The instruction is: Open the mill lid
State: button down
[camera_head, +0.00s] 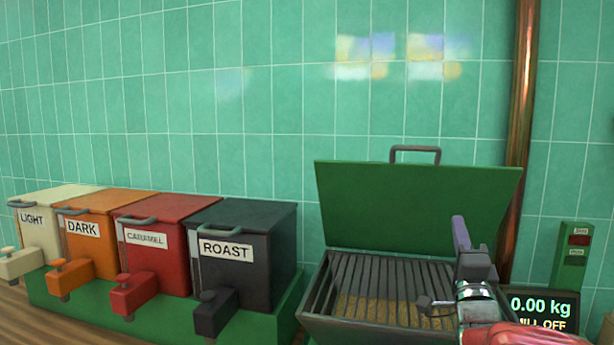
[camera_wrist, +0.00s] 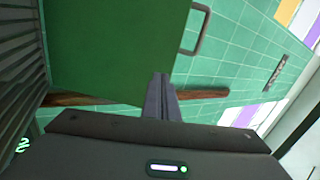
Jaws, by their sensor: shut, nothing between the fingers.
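The mill (camera_head: 316,300) stands at the right in the head view, with a dark slatted grate over a bed of grain. Its green lid (camera_head: 415,208) stands raised at the back, leaning slightly against the tiled wall side, with a grey handle (camera_head: 415,150) on its top edge. The lid also fills the upper left of the wrist view (camera_wrist: 115,45), with its handle (camera_wrist: 196,30) at the edge. My gripper (camera_head: 459,222) is above the right part of the grate, in front of the lid. Its fingers (camera_wrist: 161,98) are together and empty, apart from the handle.
A display (camera_head: 541,308) reads 0.00 kg and mill off. A green switch box (camera_head: 572,255) and a copper pipe (camera_head: 522,90) are at the right.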

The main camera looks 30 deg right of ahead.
aim_at(461, 171)
jog(key=shift+s+d+r+m+t+h, duration=0.2)
jog(key=shift+s+d+r+m+h, duration=0.15)
jog(key=shift+s, duration=0.2)
jog(key=shift+s+d+r+m+t+h, duration=0.2)
jog(key=shift+s+d+r+m+h, duration=0.1)
jog(key=shift+s+d, duration=0.2)
jog(key=x, duration=1.4)
jog(key=shift+w+f, duration=0.1)
jog(key=shift+f, duration=0.05)
jog(key=shift+d, duration=0.1)
